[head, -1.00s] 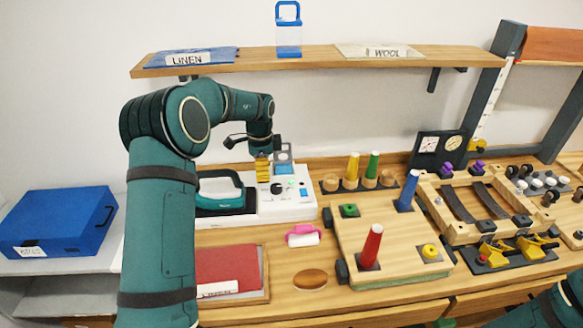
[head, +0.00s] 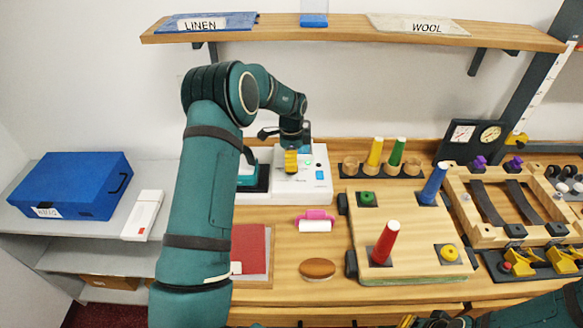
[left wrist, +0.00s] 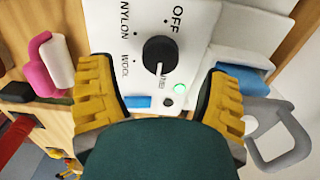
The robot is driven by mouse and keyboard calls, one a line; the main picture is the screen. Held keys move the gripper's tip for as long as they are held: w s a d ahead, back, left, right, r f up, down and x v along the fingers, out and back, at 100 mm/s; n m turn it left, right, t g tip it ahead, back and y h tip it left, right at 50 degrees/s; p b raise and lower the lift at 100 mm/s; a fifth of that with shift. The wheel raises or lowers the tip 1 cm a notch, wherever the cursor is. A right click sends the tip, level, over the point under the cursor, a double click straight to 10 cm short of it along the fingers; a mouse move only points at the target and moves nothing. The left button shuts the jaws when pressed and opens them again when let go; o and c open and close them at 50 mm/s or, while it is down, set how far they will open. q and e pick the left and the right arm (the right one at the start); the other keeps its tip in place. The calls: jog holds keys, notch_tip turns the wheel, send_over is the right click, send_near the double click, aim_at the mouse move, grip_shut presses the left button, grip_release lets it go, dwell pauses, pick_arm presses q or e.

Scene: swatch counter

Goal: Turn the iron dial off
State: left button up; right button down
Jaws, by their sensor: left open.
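The iron dial is a round black knob (left wrist: 160,54) on a white panel (head: 310,188). In the left wrist view its white pointer mark points down toward a partly hidden label, away from OFF. NYLON and WOOL are printed to its left. A green light (left wrist: 180,87) glows beside it. My left gripper (head: 291,161) is over the panel and hides the dial in the head view. Its yellow fingers are open and empty, one on each side below the dial in the wrist view, apart from it. The teal iron (head: 247,172) is partly hidden by my arm. Part of my right gripper (head: 430,320) shows at the bottom edge.
A pink-and-white roller (head: 315,223) and a brown oval pad (head: 317,268) lie in front of the panel. A wooden board (head: 400,230) with coloured cones stands to the right. A red book (head: 250,245) lies near my left arm. A shelf (head: 345,36) runs above.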

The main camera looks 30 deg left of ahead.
pick_arm(q)
jog(key=shift+f, duration=1.9)
jog(key=shift+c, duration=0.3)
jog(key=c, duration=1.2)
